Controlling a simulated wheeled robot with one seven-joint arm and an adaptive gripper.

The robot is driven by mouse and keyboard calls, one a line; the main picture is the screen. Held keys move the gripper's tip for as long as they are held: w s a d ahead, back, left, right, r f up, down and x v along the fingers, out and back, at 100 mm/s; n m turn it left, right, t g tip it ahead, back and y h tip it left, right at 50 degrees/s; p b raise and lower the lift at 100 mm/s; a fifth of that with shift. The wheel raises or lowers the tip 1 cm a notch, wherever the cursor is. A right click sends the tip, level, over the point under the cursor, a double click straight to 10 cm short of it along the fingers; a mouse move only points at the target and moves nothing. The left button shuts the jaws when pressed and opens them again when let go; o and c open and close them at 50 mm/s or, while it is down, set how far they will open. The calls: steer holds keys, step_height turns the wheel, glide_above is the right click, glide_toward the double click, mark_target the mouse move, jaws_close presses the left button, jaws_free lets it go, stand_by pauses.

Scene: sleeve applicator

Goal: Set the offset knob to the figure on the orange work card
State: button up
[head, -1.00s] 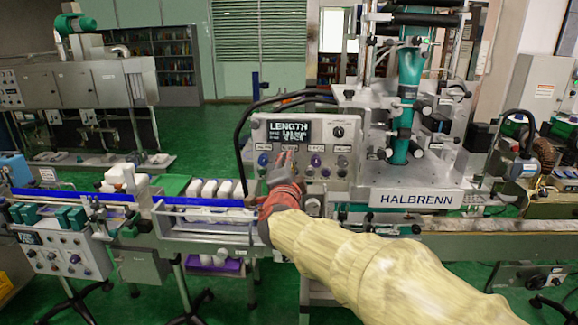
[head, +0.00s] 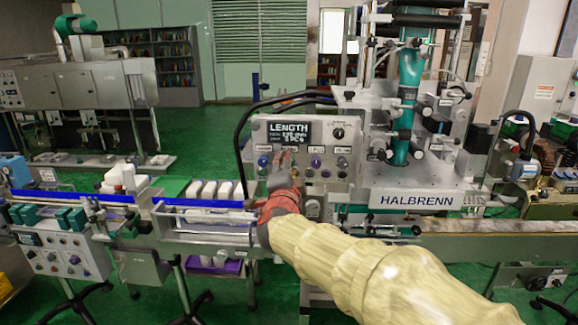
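The control panel (head: 300,183) of the HALBRENN machine stands at the middle, with a dark display (head: 289,133) reading LENGTH above smaller lines I cannot read surely. A black knob (head: 338,133) sits beside the display. My gripper (head: 284,158) is at the panel, its fingers in front of the row between the blue and purple knobs. It hides what is behind it; contact and finger gap are unclear. Which knob is the offset knob is unreadable. No orange work card can be made out.
A conveyor with white bottles (head: 215,190) runs left of the panel. Black cables (head: 240,130) arch beside the panel's left edge. The machine's base plate (head: 415,198) juts out at right. A lower control box (head: 62,258) stands at far left.

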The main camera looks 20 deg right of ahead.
steer(key=v, duration=1.1)
steer(key=shift+a, duration=0.1)
